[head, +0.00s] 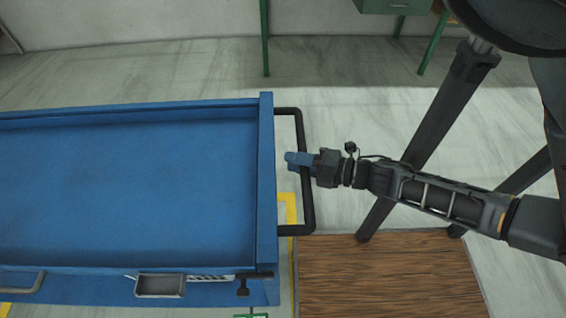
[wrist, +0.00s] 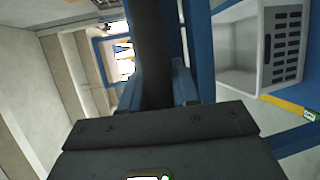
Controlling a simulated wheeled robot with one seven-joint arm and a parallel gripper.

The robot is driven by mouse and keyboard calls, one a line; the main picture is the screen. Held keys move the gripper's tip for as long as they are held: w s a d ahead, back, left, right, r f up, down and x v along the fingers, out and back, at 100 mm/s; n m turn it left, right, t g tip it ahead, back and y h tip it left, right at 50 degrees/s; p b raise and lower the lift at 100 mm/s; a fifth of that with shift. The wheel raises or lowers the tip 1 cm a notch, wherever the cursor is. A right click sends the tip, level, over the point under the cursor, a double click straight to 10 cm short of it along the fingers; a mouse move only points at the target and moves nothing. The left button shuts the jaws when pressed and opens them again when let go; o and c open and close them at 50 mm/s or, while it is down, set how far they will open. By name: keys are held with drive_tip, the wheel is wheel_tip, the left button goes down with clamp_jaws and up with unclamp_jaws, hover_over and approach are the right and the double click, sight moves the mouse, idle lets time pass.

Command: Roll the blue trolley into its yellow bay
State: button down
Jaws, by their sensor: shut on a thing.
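The blue trolley (head: 130,190) fills the left of the head view, with a flat, empty top and raised rims. Its black push handle (head: 307,195) sticks out from its right end. My gripper (head: 299,161) is shut on the upright bar of this handle, coming from the right. In the wrist view the handle bar (wrist: 152,50) runs between the two blue fingers of my gripper (wrist: 157,88). Yellow floor marking (head: 291,207) shows beside and under the trolley's right end, and a bit more shows at the lower left. The rest of the bay outline is hidden by the trolley.
A brown wooden board (head: 385,280) lies on the floor at lower right, close to the trolley. A thing with dark legs (head: 440,120) stands behind my arm. Green furniture (head: 395,5) is at the back. Pale floor lies clear behind the trolley. A grey crate (wrist: 283,45) shows in the wrist view.

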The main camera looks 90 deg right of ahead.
drive_tip(key=shift+s, duration=0.25)
drive_tip(key=c, duration=0.9)
unclamp_jaws()
drive_tip(key=shift+b+v, duration=0.3)
drive_tip(key=shift+v, duration=3.65)
